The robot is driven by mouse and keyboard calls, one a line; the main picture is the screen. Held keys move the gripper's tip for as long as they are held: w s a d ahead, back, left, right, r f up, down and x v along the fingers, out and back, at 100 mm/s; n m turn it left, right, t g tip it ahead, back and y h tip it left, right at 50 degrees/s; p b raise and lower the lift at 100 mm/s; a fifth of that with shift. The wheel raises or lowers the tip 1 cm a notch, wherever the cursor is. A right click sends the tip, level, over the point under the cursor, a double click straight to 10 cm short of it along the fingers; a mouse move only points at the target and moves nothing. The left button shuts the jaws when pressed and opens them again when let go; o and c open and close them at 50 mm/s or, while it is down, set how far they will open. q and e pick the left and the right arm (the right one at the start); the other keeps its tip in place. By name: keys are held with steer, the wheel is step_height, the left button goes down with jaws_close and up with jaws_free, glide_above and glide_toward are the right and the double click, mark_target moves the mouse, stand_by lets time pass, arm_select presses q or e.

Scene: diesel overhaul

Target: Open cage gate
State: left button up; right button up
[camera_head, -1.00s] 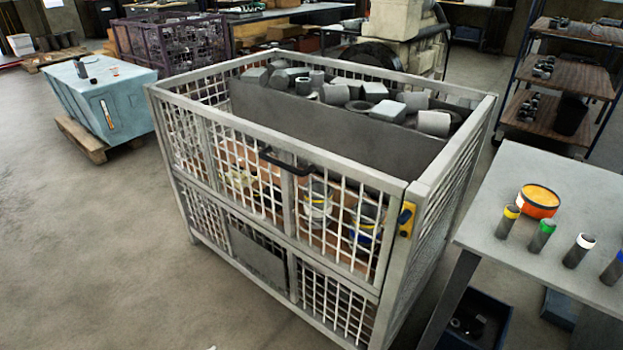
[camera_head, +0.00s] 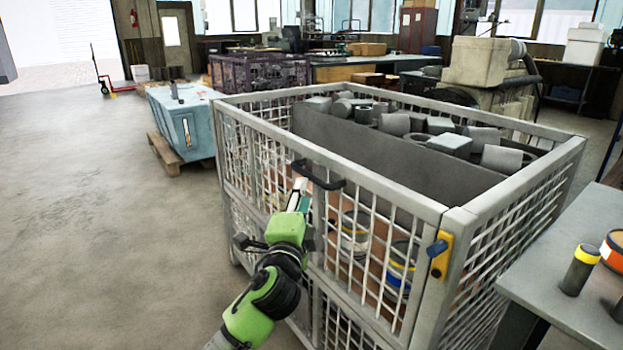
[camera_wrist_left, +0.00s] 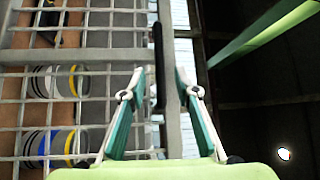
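The grey mesh cage (camera_head: 452,217) stands before me with its front gate (camera_head: 372,183) upright and looking closed. A black handle (camera_head: 318,177) sits on the gate's top rail. My left gripper (camera_head: 300,192) is at the gate's front, close to the handle. In the left wrist view, my left gripper (camera_wrist_left: 158,72) is open, and the black handle (camera_wrist_left: 158,60) appears between its fingers. I cannot tell whether they touch. My right gripper is not in view.
A dark bin (camera_head: 390,146) of grey cylinders and blocks is in the cage top. Banded cylinders sit behind the mesh. A grey table (camera_head: 560,290) with a yellow-banded cylinder (camera_head: 579,270) is close on the right. The floor at left is clear.

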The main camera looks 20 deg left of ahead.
mark_target(309, 176)
arm_select(q)
steer(key=w, duration=0.5)
steer(key=w+a+r, duration=0.1)
steer(key=w, duration=0.2)
steer(key=shift+w+b, duration=0.1)
steer(key=shift+b, duration=0.25)
steer(key=shift+w, duration=0.2)
jaws_close()
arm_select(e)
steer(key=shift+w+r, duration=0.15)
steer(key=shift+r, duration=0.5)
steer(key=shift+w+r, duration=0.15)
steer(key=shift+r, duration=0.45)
